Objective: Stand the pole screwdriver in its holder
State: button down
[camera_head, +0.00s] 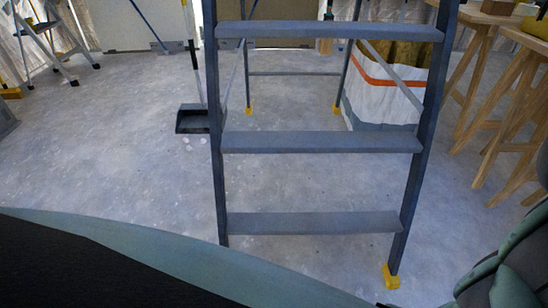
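I cannot make out the pole screwdriver or its holder in the head view. A thin upright pole (192,50) rises from a dark dustpan-like tray (191,118) on the floor, left of the stepladder; I cannot tell that it is a screwdriver. My gripper is not in view. Teal and black parts of my own body fill the lower left and the lower right corner.
A grey stepladder (322,142) with yellow feet stands close in front, blocking the middle. A white bag with an orange stripe (384,95) stands behind it. Wooden trestles (505,110) stand right, another stepladder (45,45) far left. Floor (110,150) at left is clear.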

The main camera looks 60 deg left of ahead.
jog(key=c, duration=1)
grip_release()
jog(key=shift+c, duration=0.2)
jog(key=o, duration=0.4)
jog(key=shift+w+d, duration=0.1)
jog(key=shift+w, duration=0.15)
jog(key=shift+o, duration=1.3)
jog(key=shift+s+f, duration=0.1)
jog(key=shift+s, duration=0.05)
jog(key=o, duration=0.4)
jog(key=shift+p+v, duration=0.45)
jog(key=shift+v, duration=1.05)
